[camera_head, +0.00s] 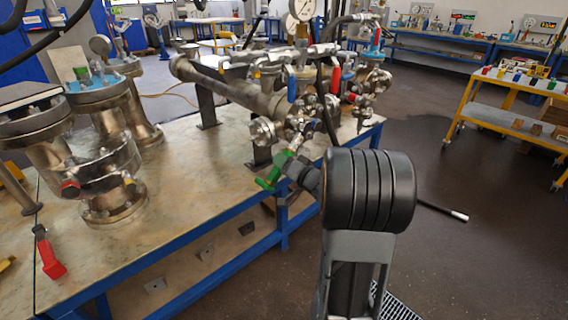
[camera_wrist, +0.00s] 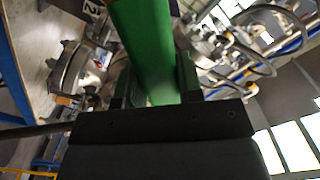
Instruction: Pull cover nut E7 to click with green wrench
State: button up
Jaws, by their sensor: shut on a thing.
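The green wrench (camera_head: 274,172) is at the end of my arm, near the front edge of the workbench in the head view. In the wrist view the green wrench (camera_wrist: 146,45) runs up out of the frame between the two fingers of my gripper (camera_wrist: 152,92). My gripper is shut on it. In the head view my gripper (camera_head: 297,172) is partly hidden behind my own arm. Flanges with nuts (camera_head: 262,131) sit just above and left of the wrench. I cannot make out an E7 label, and the wrench's jaw end cannot be told clearly.
A flanged vessel (camera_head: 112,204) stands on the left of the workbench (camera_head: 200,225). A red-handled tool (camera_head: 50,255) lies at the bench's left front. Pipework with valves and a gauge (camera_head: 302,12) rises behind my gripper. A yellow cart (camera_head: 520,100) stands at the right; floor between is mostly clear.

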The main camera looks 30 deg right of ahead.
jog(key=shift+w, duration=0.25)
jog(key=shift+w+a, duration=0.15)
jog(key=shift+w, duration=0.75)
jog(key=shift+r, duration=0.15)
